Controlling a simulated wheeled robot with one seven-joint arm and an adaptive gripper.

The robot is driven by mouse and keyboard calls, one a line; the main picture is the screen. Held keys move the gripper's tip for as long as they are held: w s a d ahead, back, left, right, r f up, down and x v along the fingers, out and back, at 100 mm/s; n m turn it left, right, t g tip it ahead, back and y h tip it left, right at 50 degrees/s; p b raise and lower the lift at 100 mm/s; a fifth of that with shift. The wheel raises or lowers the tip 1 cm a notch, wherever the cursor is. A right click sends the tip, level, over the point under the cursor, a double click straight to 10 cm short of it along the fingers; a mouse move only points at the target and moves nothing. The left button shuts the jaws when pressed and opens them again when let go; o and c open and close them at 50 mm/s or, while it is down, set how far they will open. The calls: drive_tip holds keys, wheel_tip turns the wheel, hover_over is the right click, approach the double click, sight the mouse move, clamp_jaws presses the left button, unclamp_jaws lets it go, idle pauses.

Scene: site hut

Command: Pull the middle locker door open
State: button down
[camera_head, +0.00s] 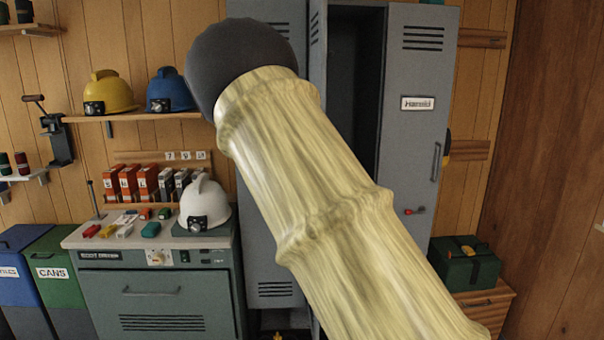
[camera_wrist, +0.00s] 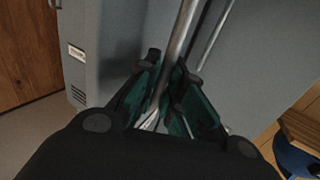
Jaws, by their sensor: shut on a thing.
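The grey lockers stand at the back in the head view. The middle locker door (camera_head: 317,42) stands swung out and is seen nearly edge-on, with a dark open interior (camera_head: 354,80) to its right. My arm hides most of this door and my gripper in the head view. In the wrist view my gripper (camera_wrist: 172,88) is shut on the long metal handle (camera_wrist: 184,32), which runs between its green-padded fingers. The grey door panel (camera_wrist: 265,65) lies behind the handle.
The right locker door (camera_head: 413,72) is shut, with a name label, handle and a red-tagged key. A green box (camera_head: 465,263) sits on a low wooden cabinet at right. Left are a grey cabinet (camera_head: 158,300) with a white helmet (camera_head: 205,205), and a shelf with yellow and blue helmets.

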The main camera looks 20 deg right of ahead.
drive_tip(key=c, duration=1.5)
unclamp_jaws()
drive_tip(key=shift+a, duration=0.1)
